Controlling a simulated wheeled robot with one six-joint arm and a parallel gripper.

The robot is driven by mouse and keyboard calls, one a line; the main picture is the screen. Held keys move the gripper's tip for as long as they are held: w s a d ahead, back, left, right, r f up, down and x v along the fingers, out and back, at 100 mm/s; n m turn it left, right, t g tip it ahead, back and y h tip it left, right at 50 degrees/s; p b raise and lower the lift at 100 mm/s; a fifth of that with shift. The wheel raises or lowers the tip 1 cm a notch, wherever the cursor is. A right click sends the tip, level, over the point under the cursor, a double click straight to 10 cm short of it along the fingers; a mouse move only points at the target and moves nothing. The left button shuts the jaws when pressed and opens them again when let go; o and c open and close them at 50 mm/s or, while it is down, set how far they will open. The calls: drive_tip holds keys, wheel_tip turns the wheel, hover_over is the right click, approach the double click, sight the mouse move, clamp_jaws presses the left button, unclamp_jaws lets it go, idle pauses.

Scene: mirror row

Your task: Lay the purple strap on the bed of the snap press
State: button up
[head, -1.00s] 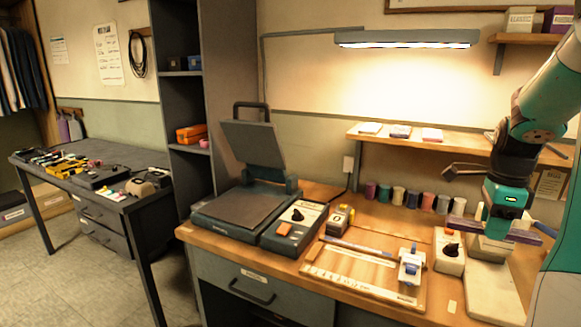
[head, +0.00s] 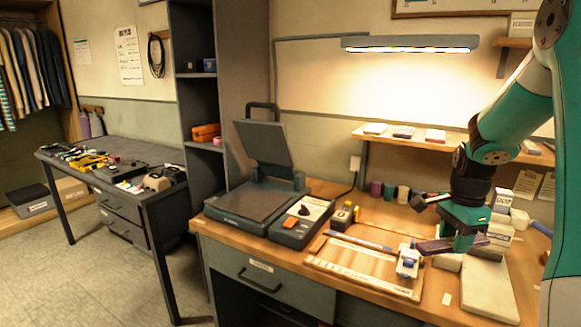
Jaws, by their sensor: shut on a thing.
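My gripper (head: 457,240) is shut on the purple strap (head: 435,246) and holds it roughly level, crosswise, above the right part of the workbench. The strap's ends stick out on both sides of the jaws, and its middle is hidden by them. The strap touches neither bed.
A wooden board with a ruler and a white-blue clamp (head: 408,261) lies in front and left of the strap. Thread spools (head: 402,194) stand along the back under a wooden shelf (head: 470,141). A side table (head: 110,165) with small tools stands at left.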

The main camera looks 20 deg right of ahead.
drive_tip(key=w+a+f+n+p, duration=0.1)
drive_tip(key=w+a+f+n, duration=0.25)
drive_tip(key=a+n, duration=0.4)
drive_tip(key=w+a+f+n+p, duration=0.1)
drive_tip(key=w+a+f+n, duration=0.1)
drive_tip(key=a+f+n, duration=0.5)
drive_tip(key=w+a+f+n, duration=0.3)
drive_tip(key=a+n, duration=0.3)
drive_tip(key=a, duration=0.3)
drive_tip(key=s+f, duration=0.4)
drive_tip(key=shift+a+f, duration=0.1)
drive_tip(key=shift+f, duration=0.1)
drive_tip(key=shift+a, duration=0.1)
